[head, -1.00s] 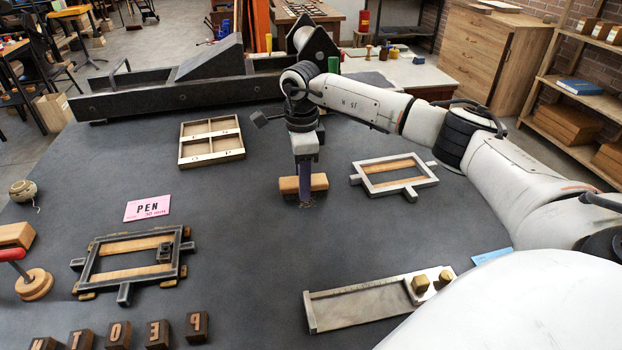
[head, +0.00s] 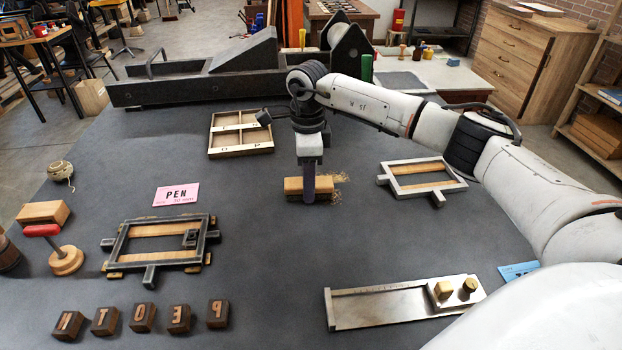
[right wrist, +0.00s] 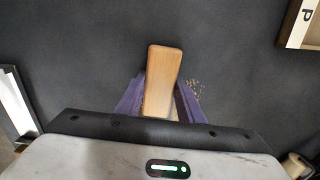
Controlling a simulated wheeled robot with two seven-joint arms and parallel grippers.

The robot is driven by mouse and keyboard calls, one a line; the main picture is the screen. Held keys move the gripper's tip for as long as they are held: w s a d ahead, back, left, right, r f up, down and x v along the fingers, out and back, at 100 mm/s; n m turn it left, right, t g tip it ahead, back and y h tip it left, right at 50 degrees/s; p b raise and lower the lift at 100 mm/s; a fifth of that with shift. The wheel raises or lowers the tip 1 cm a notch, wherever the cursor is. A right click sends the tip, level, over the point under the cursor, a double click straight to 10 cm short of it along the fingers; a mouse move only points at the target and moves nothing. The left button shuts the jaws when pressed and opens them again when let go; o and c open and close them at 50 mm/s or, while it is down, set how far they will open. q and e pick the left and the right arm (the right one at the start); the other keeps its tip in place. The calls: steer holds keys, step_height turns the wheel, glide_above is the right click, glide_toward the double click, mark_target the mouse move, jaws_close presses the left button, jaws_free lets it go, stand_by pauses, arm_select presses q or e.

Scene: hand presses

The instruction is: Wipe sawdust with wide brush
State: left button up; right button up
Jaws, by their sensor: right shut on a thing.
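My right gripper (head: 308,188) points down at the middle of the table, its purple fingers shut on a wide wooden brush (head: 293,187). In the right wrist view the brush (right wrist: 162,80) lies between the two purple fingers (right wrist: 160,100). The brush is down at the dark tabletop; its bristles are hidden. My left gripper is in neither view.
A divided wooden tray (head: 241,150) stands behind left, a light frame (head: 385,170) at right. A metal composing stick (head: 375,309) lies front right. Table around the brush is clear.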

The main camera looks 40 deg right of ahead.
mark_target(326, 182)
steer(key=shift+s+a, duration=0.15)
steer(key=shift+s, duration=0.15)
steer(key=shift+s+d, duration=0.5)
steer(key=shift+d, duration=0.35)
steer(key=shift+s+d, duration=0.45)
steer(key=shift+d, duration=0.35)
steer(key=shift+s+d, duration=0.55)
steer(key=shift+d, duration=0.45)
steer(key=shift+s+d, duration=0.5)
steer(key=shift+d, duration=0.45)
steer(key=shift+s+d, duration=0.55)
steer(key=shift+d, duration=0.45)
steer(key=shift+r, duration=3.05)
steer(key=shift+r, duration=1.5)
steer(key=shift+a, duration=0.1)
